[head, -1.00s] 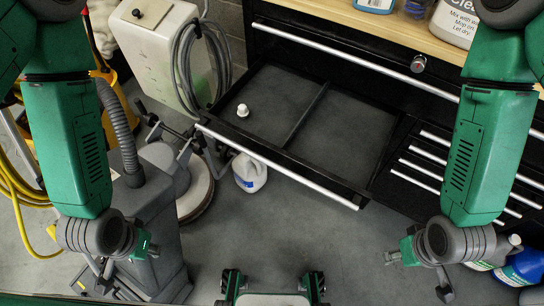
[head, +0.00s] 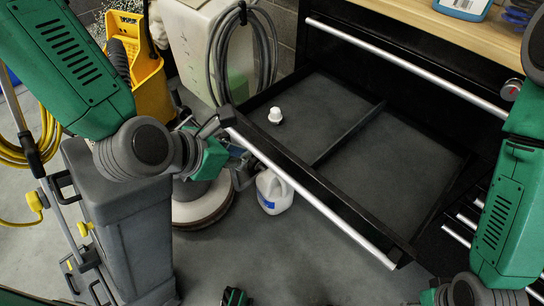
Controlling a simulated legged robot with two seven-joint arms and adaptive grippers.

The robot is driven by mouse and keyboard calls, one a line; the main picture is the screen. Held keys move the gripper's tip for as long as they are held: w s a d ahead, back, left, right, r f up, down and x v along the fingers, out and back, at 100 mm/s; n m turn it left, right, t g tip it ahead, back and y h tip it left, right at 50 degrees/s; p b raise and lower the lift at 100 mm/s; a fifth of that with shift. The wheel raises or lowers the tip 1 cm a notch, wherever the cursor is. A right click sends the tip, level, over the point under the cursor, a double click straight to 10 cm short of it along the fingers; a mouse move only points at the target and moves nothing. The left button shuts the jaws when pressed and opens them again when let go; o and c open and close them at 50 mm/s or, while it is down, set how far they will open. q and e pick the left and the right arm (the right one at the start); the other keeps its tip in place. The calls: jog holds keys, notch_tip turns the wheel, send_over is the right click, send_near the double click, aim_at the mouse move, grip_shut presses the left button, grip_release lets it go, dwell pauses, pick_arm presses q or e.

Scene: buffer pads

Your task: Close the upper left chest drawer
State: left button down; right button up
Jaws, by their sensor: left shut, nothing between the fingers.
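The upper left chest drawer (head: 400,165) is pulled well out of the black chest (head: 400,62). A silver handle bar (head: 310,198) runs along its front edge. A divider splits it, and a small white object (head: 275,115) stands in its left compartment. My left gripper (head: 218,123) is shut and empty at the left end of the drawer front. It is close to the handle end; I cannot tell whether it touches. My right arm hangs at the right edge, its wrist at the bottom corner and its fingers out of the picture.
A floor machine (head: 200,205) and a white jug (head: 272,192) stand left of and below the drawer. A pale tank with a hose (head: 230,55) is behind, beside a yellow bucket (head: 148,85). Open floor lies in front of the drawer.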

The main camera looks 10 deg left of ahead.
aim_at(277, 153)
pick_arm(q)
jog(key=shift+n, duration=0.3)
jog(key=b+x, duration=0.1)
jog(key=x, duration=0.4)
jog(key=b+x, duration=0.2)
jog(key=x, duration=0.3)
jog(key=shift+w+d+r, duration=0.15)
jog(key=shift+d+r, duration=0.05)
jog(key=shift+r, duration=0.1)
jog(key=shift+w, duration=0.1)
